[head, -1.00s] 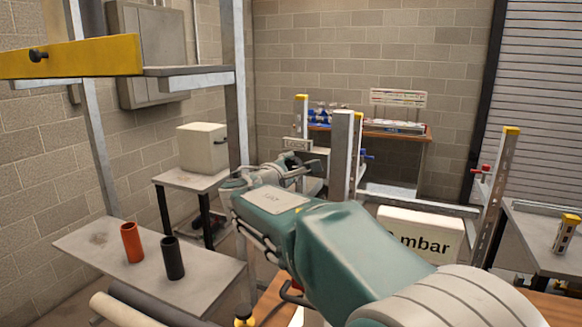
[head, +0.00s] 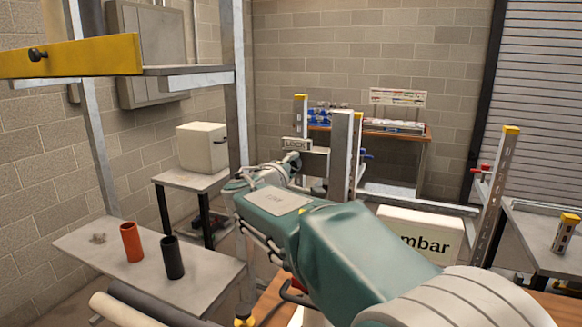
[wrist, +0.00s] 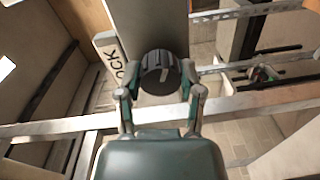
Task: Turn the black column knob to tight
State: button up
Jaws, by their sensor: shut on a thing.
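The black column knob (wrist: 159,73) is round with a pale mark on its face. In the wrist view it sits on the grey column (wrist: 150,22), beside a white sign reading LOCK (wrist: 110,58). My gripper (wrist: 160,88) has one finger on each side of the knob and is shut on it. In the head view my gripper (head: 288,168) is at the column, just below the LOCK sign (head: 295,144). The knob is hidden there behind my gripper. I cannot tell how tight it is.
A metal shelf (head: 205,270) at the left holds an orange cup (head: 131,242) and a black cup (head: 172,258). A yellow beam (head: 70,57) crosses the upper left. Upright metal posts (head: 343,155) stand close to my arm. A white "mbar" box (head: 420,235) is at the right.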

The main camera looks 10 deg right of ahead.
jog(key=shift+f, duration=0.35)
jog(key=o, duration=1.2)
jog(key=shift+w, duration=0.1)
jog(key=shift+c, duration=0.2)
jog(key=shift+r, duration=0.1)
jog(key=shift+a+r, duration=0.1)
jog(key=v, duration=1.2)
